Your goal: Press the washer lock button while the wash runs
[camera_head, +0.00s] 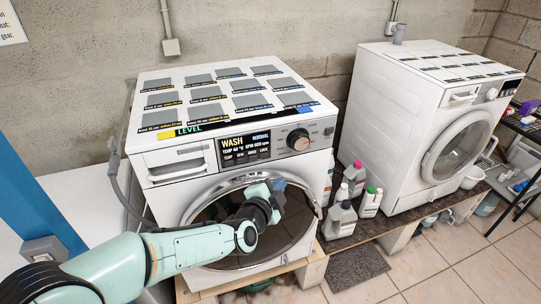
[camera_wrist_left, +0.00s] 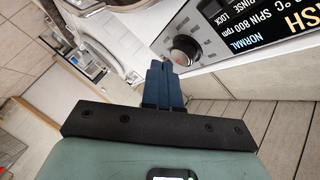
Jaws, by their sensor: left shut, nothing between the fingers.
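The near white washer (camera_head: 172,190) has a dark display (camera_head: 243,145) that reads WASH, NORMAL, TEMP 40 and SPIN 800 rpm. The display's bottom row has labels TEMP, SPIN, RINSE and LOCK, with the LOCK label (camera_head: 263,153) at its right end, left of the round dial (camera_head: 298,139). My left gripper (camera_head: 278,184) is shut and empty, in front of the round door, below the panel and apart from the label. In the left wrist view the blue fingers (camera_wrist_left: 160,85) are together, with the dial (camera_wrist_left: 184,50) and LOCK label (camera_wrist_left: 232,20) beyond them. My right gripper is out of view.
A second white washer (camera_head: 385,120) stands at the right on a dark bench. Several bottles (camera_head: 342,218) stand between the machines. A grey hose (camera_head: 125,185) runs down the near washer's left side. Grey squares with labels cover its top. The tiled floor (camera_head: 440,275) at the lower right is clear.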

